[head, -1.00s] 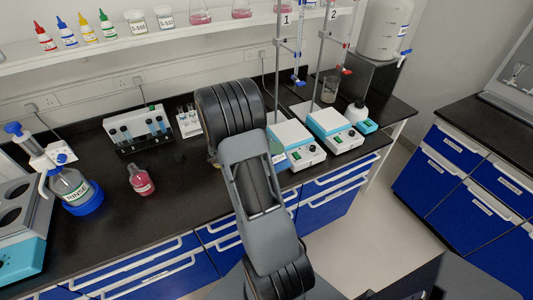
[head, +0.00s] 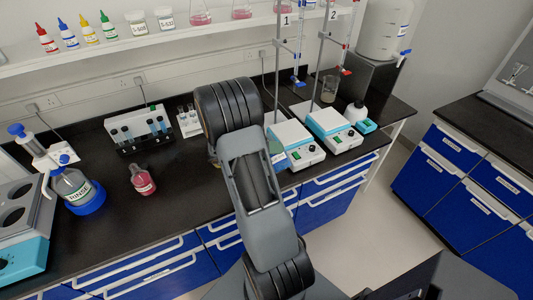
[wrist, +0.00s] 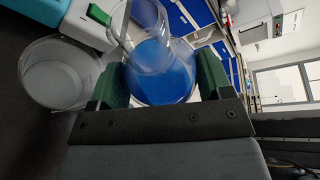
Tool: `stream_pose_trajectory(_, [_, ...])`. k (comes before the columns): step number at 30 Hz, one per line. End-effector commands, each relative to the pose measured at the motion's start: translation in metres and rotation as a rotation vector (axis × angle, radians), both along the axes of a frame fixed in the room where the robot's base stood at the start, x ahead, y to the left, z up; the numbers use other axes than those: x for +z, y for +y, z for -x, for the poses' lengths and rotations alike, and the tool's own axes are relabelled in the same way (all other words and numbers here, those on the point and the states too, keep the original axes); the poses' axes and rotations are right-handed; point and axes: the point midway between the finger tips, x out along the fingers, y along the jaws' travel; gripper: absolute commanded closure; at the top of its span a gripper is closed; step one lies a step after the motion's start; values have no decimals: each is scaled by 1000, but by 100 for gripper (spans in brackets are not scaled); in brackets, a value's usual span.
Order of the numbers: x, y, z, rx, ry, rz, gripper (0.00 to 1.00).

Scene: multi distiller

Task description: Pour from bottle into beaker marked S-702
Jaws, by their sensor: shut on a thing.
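In the wrist view, my gripper (wrist: 160,76) is shut on a clear glass vessel with blue liquid (wrist: 163,68), which sits between its two green fingers. I take this vessel to be the bottle; no label on it is readable. A clear, empty-looking beaker (wrist: 54,74) is to the left of the gripper in the wrist view, apart from the held vessel. No S-702 mark is readable on it. In the head view, my arm hides the gripper and most of what it holds. A glass beaker with greyish contents (head: 330,87) stands at the back right.
Two hotplate stirrers (head: 291,141) (head: 330,130) with stands and burettes are right of my arm. Dark counter lies bare around the pink flask.

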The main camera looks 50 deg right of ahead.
Motion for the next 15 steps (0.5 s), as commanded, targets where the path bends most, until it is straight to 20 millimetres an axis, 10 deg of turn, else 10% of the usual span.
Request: stream_pose_trajectory(15, [3,0,0,0,29,-7,66])
